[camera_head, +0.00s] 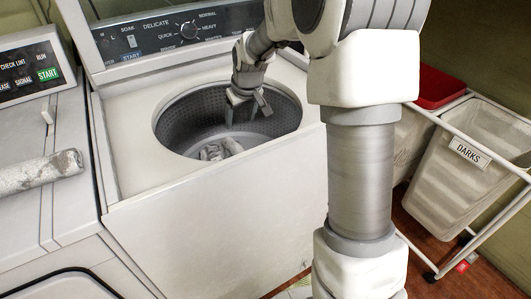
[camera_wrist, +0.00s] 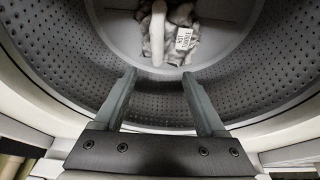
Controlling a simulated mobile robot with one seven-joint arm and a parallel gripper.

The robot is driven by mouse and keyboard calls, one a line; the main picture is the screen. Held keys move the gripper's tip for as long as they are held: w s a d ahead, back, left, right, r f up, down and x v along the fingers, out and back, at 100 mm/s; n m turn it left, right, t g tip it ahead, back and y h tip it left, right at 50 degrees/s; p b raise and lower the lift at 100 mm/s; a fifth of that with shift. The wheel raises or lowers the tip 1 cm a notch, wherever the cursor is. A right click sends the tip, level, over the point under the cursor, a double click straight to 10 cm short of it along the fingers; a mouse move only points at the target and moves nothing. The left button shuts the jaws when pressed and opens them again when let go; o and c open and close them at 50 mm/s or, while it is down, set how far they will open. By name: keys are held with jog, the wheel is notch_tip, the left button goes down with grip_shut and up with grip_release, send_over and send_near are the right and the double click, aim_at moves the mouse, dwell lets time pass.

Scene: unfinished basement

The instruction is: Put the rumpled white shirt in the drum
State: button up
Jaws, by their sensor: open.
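The rumpled white shirt (camera_head: 221,149) lies low inside the drum (camera_head: 180,124) of the top-loading washer. In the wrist view the shirt (camera_wrist: 178,38) is a crumpled pale bundle with a small printed tag, beside the light central post. The perforated drum wall (camera_wrist: 60,55) curves around it. My gripper (camera_head: 248,118) is over the drum opening, pointing down, with its fingers apart. In the wrist view my gripper (camera_wrist: 160,80) is open with nothing between its fingers, and the shirt lies beyond the fingertips, apart from them.
The washer's control panel (camera_head: 180,35) stands behind the opening. A dryer (camera_head: 25,215) on the left has a pale cylindrical object (camera_head: 38,172) on top. A wheeled cart with a "DARKS" bin (camera_head: 450,185) and a red-topped bin (camera_head: 438,88) stands right.

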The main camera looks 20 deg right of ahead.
jog(key=s+a+r+m, duration=0.1)
jog(key=s+r, duration=0.5)
jog(key=s, duration=0.3)
jog(key=s+a+r, duration=0.1)
jog(key=s+r, duration=0.5)
jog(key=s, duration=0.2)
jog(key=s+m+t, duration=0.1)
jog(key=s, duration=1.4)
jog(key=shift+f+h, duration=0.15)
jog(key=shift+h, duration=0.15)
jog(key=shift+s, duration=0.1)
